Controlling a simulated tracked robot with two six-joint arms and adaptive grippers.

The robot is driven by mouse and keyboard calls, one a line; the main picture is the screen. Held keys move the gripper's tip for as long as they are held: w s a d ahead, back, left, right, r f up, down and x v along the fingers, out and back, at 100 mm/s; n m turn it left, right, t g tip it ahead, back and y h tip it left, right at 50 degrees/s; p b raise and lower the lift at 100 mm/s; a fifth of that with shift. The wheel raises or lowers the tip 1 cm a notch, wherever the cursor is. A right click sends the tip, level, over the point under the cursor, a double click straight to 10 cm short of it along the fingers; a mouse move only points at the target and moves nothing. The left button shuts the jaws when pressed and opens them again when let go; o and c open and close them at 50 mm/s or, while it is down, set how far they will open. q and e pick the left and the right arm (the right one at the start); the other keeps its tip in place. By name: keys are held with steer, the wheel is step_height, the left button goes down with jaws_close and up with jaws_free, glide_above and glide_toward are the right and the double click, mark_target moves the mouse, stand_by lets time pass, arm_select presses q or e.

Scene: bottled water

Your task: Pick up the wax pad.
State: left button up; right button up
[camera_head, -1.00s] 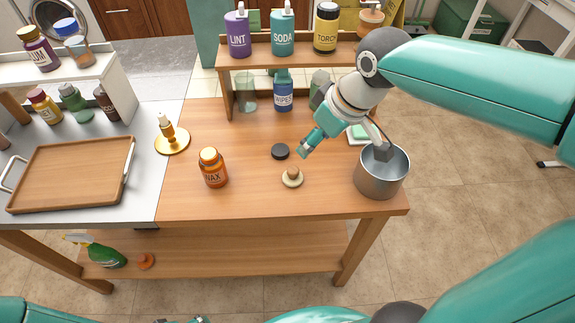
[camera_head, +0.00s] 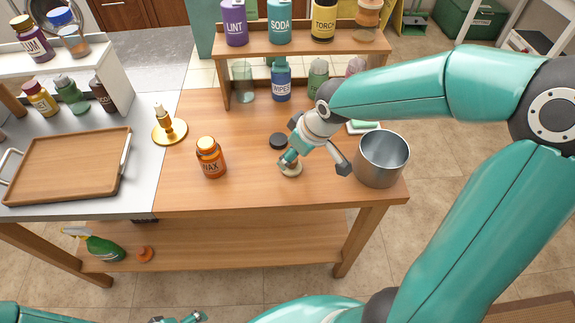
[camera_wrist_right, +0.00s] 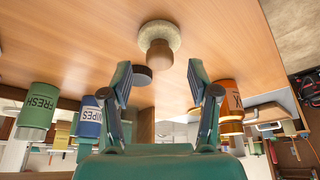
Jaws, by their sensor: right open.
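The wax pad (camera_head: 291,171) is a round cream pad with a brown wooden knob, lying on the wooden table right of the amber WAX jar (camera_head: 211,160). In the right wrist view the pad (camera_wrist_right: 160,38) is beyond the fingertips, its knob pointing toward them. My right gripper (camera_head: 289,160) is over the pad and partly hides it in the head view. In the wrist view my right gripper (camera_wrist_right: 158,74) is open, with the knob just ahead between its fingers and nothing held. Only a small part of my left gripper (camera_head: 182,319) shows at the bottom edge.
A black lid (camera_head: 278,141) lies close behind the pad. A metal pot (camera_head: 383,160) stands to the right, with a green-and-white sponge (camera_head: 363,127) behind it. A bottle shelf (camera_head: 300,43) lines the back.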

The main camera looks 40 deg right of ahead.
steer(key=shift+x, duration=1.5)
steer(key=shift+s, duration=0.1)
steer(key=c, duration=1)
steer(key=shift+c, duration=0.2)
